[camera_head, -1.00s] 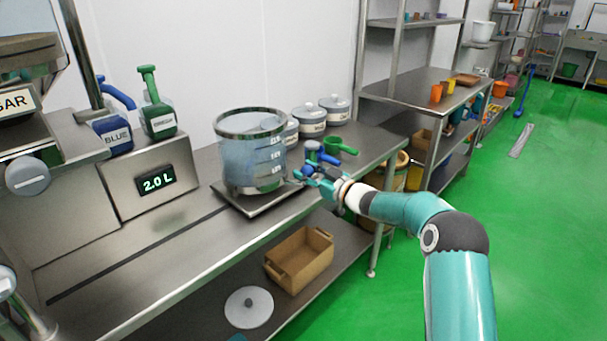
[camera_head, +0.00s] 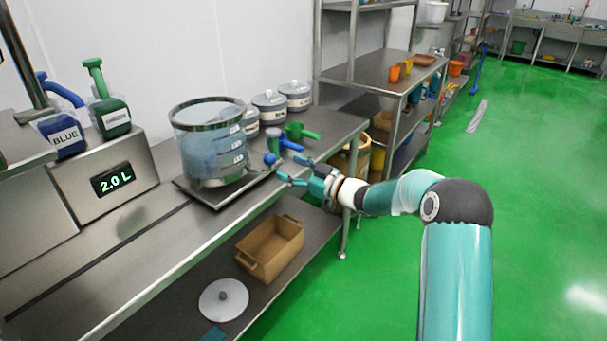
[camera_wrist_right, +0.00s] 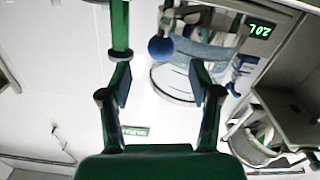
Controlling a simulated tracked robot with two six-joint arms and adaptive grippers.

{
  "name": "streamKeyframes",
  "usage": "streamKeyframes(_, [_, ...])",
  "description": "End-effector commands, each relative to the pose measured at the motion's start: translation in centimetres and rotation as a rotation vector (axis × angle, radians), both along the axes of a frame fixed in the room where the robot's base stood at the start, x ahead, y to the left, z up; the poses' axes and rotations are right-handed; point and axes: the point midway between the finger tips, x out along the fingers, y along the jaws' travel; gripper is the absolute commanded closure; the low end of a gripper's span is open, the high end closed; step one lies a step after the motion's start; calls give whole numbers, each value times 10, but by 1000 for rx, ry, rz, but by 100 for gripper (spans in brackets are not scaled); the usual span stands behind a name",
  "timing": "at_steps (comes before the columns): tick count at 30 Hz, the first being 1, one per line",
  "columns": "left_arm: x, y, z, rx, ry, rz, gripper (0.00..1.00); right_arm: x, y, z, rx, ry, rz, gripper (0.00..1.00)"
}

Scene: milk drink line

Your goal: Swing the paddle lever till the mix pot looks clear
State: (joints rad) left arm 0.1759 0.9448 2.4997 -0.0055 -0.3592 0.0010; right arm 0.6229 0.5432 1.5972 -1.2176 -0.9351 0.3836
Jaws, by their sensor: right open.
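The mix pot (camera_head: 212,150) is a clear, marked vessel on a metal plate on the bench; its contents look cloudy with blue streaks. The paddle lever's blue ball knob (camera_head: 270,158) is at the pot's right side. In the right wrist view the blue knob (camera_wrist_right: 160,48) shows ahead, between and beyond the fingers, with the pot (camera_wrist_right: 215,55) behind it. My right gripper (camera_head: 295,169) is open and empty, just right of the knob and apart from it; its spread fingers (camera_wrist_right: 161,84) fill the wrist view. My left gripper is out of view.
A scale display (camera_head: 113,179) reads 2.0 L. Blue (camera_head: 62,135) and green (camera_head: 110,115) jugs stand on its housing. Lidded canisters (camera_head: 270,107) and a green scoop (camera_head: 297,131) are behind the knob. A brown crate (camera_head: 270,247) and a round lid (camera_head: 223,300) lie on the lower shelf.

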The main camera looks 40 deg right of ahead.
Motion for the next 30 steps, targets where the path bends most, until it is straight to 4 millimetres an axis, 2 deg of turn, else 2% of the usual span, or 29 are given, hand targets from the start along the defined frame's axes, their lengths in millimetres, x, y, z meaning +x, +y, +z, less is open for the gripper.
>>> streamKeyframes(3, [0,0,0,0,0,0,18,-21,-6,0,-1,1,-2,37])
streamKeyframes(9, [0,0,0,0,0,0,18,-38,-10,0,-1,0,-1,37])
streamKeyframes(19, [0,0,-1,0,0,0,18,-40,-10,-1,0,0,0,37])
streamKeyframes(22, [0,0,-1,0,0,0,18,-37,-5,-8,17,14,-3,37])
streamKeyframes(23, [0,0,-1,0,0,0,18,-36,-2,-14,31,26,-6,37])
streamKeyframes(26, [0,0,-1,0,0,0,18,-28,21,-49,110,99,-29,37])
streamKeyframes(29, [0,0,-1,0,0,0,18,-27,65,-113,229,258,-68,37])
streamKeyframes(30, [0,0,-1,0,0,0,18,-31,87,-144,276,344,-85,37])
